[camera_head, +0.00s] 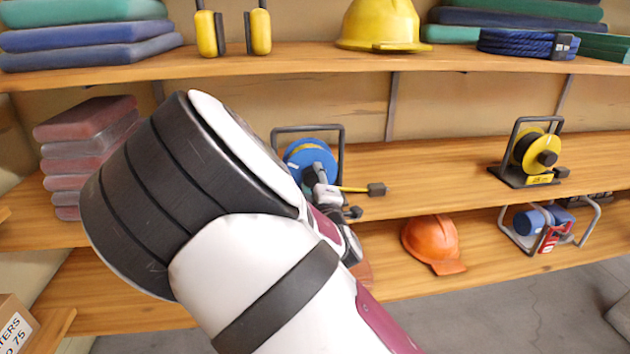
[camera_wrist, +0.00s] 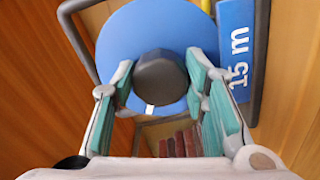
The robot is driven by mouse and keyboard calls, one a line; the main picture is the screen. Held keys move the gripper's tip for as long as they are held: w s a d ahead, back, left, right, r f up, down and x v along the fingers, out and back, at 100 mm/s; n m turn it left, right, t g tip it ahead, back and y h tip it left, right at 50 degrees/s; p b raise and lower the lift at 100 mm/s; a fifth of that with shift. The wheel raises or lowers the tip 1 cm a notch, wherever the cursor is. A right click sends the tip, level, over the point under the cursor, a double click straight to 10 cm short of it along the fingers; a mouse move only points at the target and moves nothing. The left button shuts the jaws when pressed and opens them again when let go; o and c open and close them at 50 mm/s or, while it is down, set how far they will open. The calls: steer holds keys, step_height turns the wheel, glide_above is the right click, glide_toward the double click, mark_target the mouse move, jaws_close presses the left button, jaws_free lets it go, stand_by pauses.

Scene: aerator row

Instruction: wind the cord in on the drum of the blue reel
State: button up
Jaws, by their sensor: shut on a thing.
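The blue reel (camera_head: 310,153) stands on the middle shelf in a dark tube frame, partly hidden behind my arm. Its blue drum disc also shows in the wrist view (camera_wrist: 185,32), with a dark round knob (camera_wrist: 162,78) in front and a small white mark at its lower edge. My gripper (camera_wrist: 162,92) has its teal pads on either side of the knob, shut on it. In the head view my gripper (camera_head: 325,195) is small at the reel's front. A short length of yellow cord (camera_head: 353,189) runs right from the reel to a dark plug (camera_head: 377,190).
A blue "15 m" plate (camera_wrist: 237,50) is beside the drum. A yellow reel (camera_head: 537,150) stands farther right on the same shelf. An orange helmet (camera_head: 433,243) and another blue reel (camera_head: 533,220) are on the lower shelf. The middle shelf between the two upper reels is mostly clear.

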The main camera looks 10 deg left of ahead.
steer(key=m+b, duration=0.1)
steer(key=m, duration=0.1)
steer(key=m+b, duration=0.1)
steer(key=m, duration=0.1)
steer(key=m+b, duration=0.1)
steer(key=m, duration=0.1)
steer(key=shift+f+m, duration=0.25)
steer(key=shift+m, duration=0.05)
steer(key=m+b, duration=0.5)
steer(key=shift+a, duration=0.15)
steer(key=shift+m, duration=0.4)
steer(key=o, duration=1.1)
steer(key=shift+o, duration=0.2)
steer(key=v, duration=1.2)
steer(key=shift+r, duration=0.1)
